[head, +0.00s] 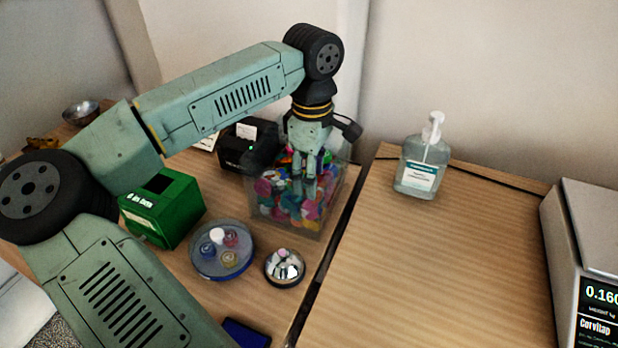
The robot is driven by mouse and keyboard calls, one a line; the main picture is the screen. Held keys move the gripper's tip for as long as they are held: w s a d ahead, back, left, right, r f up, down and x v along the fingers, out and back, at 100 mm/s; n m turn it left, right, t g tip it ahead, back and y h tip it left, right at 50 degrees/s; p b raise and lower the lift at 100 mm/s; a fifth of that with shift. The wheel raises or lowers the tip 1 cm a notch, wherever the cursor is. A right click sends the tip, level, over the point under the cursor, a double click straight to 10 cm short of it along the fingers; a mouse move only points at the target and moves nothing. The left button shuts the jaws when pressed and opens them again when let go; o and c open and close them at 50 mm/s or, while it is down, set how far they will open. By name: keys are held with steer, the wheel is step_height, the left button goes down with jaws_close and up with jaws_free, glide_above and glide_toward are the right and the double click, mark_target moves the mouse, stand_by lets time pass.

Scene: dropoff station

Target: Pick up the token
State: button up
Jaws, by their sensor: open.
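A clear box (335,212) on the left table is full of small colourful pieces (275,190), which look like tokens. I cannot tell which single piece is the task's token. My gripper (304,188) points down over the box, with its fingers in front of or among the pieces. It is open, and no piece is clearly between its fingers. The exact depth of the fingertips is hard to tell through the clear wall. A round blue-rimmed dish (207,270) nearer the front holds several small coloured items, including a white one.
A silver call bell (284,267) stands near the box. A green box (165,208) with a slot and a black device (244,145) are to the left. A sanitizer bottle (420,165) and a scale (590,260) are right. The right table (440,260) is mostly clear.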

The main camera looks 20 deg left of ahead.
steer(key=shift+c, duration=0.3)
steer(key=c, duration=0.8)
steer(key=shift+r, duration=0.15)
step_height(320, 180, up, 10)
steer(key=shift+f+b, duration=0.1)
steer(key=shift+b, duration=0.6)
steer(key=shift+s, duration=0.1)
